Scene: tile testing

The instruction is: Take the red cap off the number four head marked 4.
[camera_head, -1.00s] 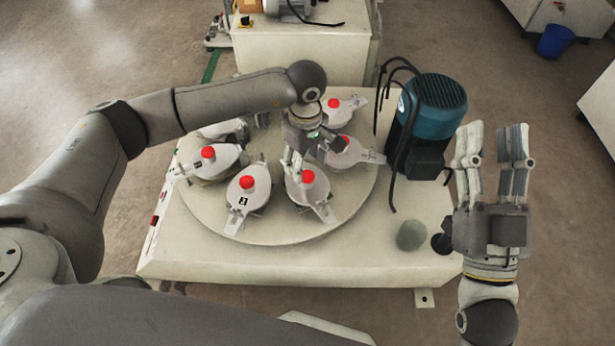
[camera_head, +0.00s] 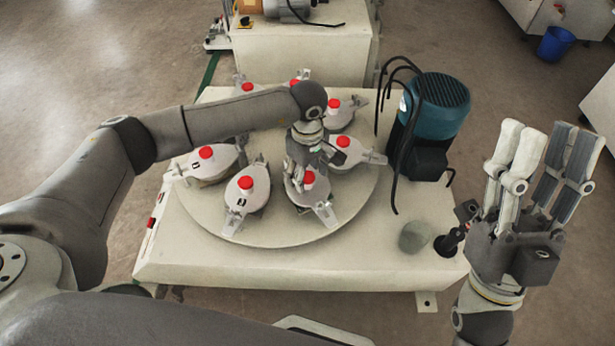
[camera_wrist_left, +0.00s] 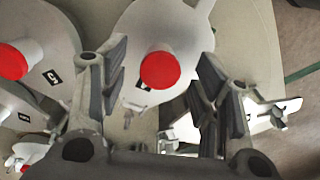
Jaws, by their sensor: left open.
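Several grey-white heads with red caps sit around a round plate (camera_head: 270,236). One near head reads 3 (camera_head: 246,199). To its right is a head (camera_head: 322,213) with a red cap (camera_head: 308,180); its number is not readable here. My left gripper (camera_head: 303,172) is at that head, partly covering it. In the left wrist view a red cap (camera_wrist_left: 160,70) shows between the spread fingers of my left gripper (camera_wrist_left: 160,75), apart from both; the small label (camera_wrist_left: 143,86) beside it is unclear. My right gripper (camera_head: 545,150) is open and empty, right of the machine.
A teal motor (camera_head: 436,110) with black cables stands on the machine's right side. A grey-green round piece (camera_head: 413,237) and a black knob (camera_head: 450,241) are at the front right. Neighbouring capped heads (camera_head: 343,141) stand close to my left gripper.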

